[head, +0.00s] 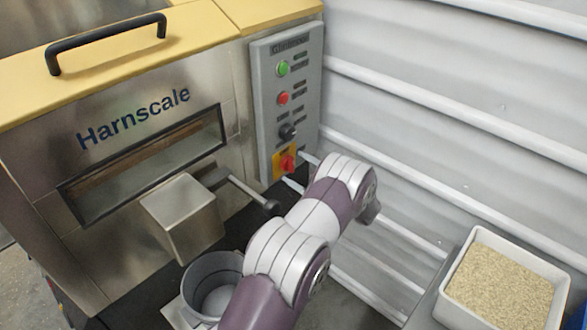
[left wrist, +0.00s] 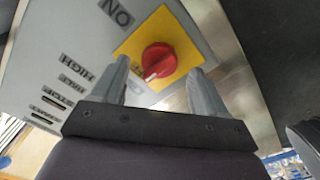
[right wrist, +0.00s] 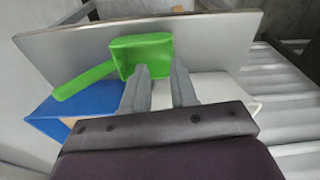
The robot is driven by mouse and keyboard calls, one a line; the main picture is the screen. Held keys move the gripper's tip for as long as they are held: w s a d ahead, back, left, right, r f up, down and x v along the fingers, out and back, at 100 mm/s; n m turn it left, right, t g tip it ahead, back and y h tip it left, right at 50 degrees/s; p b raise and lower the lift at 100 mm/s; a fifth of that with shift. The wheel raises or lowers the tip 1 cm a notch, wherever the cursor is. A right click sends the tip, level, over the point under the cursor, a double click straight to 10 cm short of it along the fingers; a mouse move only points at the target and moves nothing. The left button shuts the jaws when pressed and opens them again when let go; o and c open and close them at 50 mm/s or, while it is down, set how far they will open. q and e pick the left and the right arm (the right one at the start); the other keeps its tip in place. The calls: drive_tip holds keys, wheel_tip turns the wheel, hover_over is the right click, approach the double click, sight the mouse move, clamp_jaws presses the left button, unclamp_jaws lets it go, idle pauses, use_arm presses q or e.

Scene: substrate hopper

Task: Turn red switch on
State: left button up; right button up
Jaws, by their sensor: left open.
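The red switch (head: 288,163) is a rotary knob on a yellow plate, low on the grey control panel (head: 258,110). In the left wrist view the red switch (left wrist: 158,60) sits between my left fingers, with its white mark toward the lower left. An ON label (left wrist: 117,12) is at the upper left. My left gripper (head: 300,172) is open in front of the switch, one finger on each side; contact cannot be told. My right gripper (right wrist: 161,68) shows only in its wrist view, with a narrow empty gap between its fingers, near a green scoop (right wrist: 140,52).
The panel also has a green button (head: 282,68), a red button (head: 283,98) and a black selector (head: 288,131). A lever (head: 250,192) and a grey bucket (head: 212,285) are near my left arm. A white bin of grain (head: 455,300) stands lower right.

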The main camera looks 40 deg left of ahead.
use_arm(q)
drive_tip(key=shift+w+a, duration=0.1)
drive_tip(key=shift+a, duration=1.1)
drive_tip(key=c, duration=1.1)
drive_tip(key=shift+o, duration=0.2)
drive_tip(key=shift+r+m, duration=0.1)
drive_tip(key=shift+m, duration=0.2)
drive_tip(key=m+p, duration=0.1)
drive_tip(key=m, duration=0.2)
drive_tip(key=shift+p, duration=0.35)
drive_tip(key=m+p, duration=0.2)
drive_tip(key=m, duration=0.3)
drive_tip(key=m+p, duration=0.1)
drive_tip(key=m, duration=0.4)
drive_tip(key=shift+m+p, duration=0.4)
drive_tip(key=shift+m, duration=1.8)
